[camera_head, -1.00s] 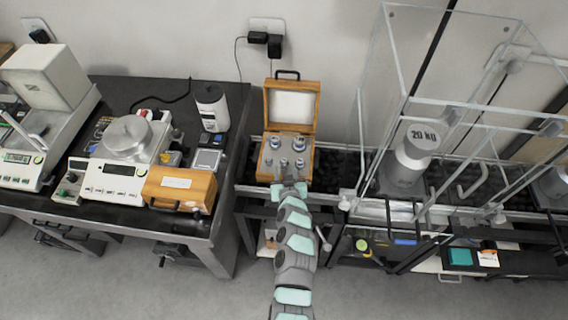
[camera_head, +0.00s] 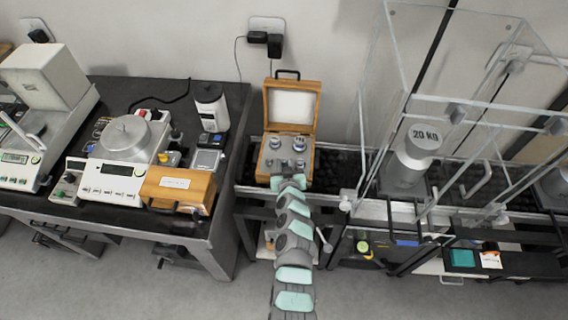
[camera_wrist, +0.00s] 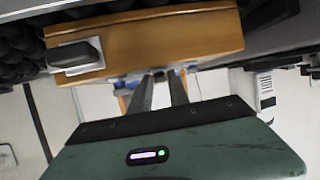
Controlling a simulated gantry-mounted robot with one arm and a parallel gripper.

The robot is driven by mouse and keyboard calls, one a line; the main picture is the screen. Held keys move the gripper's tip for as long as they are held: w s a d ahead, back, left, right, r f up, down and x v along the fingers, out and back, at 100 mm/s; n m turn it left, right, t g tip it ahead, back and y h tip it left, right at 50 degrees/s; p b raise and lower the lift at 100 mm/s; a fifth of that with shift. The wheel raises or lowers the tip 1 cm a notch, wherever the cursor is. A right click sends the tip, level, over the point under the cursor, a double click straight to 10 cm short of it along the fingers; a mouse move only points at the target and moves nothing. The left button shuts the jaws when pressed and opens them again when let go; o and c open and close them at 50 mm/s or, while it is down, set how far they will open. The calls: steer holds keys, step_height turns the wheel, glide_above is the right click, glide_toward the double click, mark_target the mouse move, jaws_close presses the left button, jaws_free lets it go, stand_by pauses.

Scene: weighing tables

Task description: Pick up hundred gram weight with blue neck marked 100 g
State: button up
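An open wooden weight case (camera_head: 262,165) stands on the dark table, its lid raised. It holds several metal weights. Two larger ones at the back, one on the left (camera_head: 273,144) and one on the right (camera_head: 298,145), show blue around the neck. Smaller ones sit in front. No gram marking is legible, so I cannot tell which is the 100 g. My gripper (camera_wrist: 162,76) has its two fingers parted with nothing visible between them. In the head view it is at the case's front edge. The wrist view shows the case's wooden wall (camera_wrist: 195,38) close by the fingertips.
A glass enclosure with a 20 KG weight (camera_head: 408,165) stands right of the case. On the left table are a closed wooden case (camera_head: 170,200), a balance (camera_head: 115,180) and a white bottle-like container (camera_head: 211,108). The wall is close behind the open case.

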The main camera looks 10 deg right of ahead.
jaws_close()
stand_by(0.3)
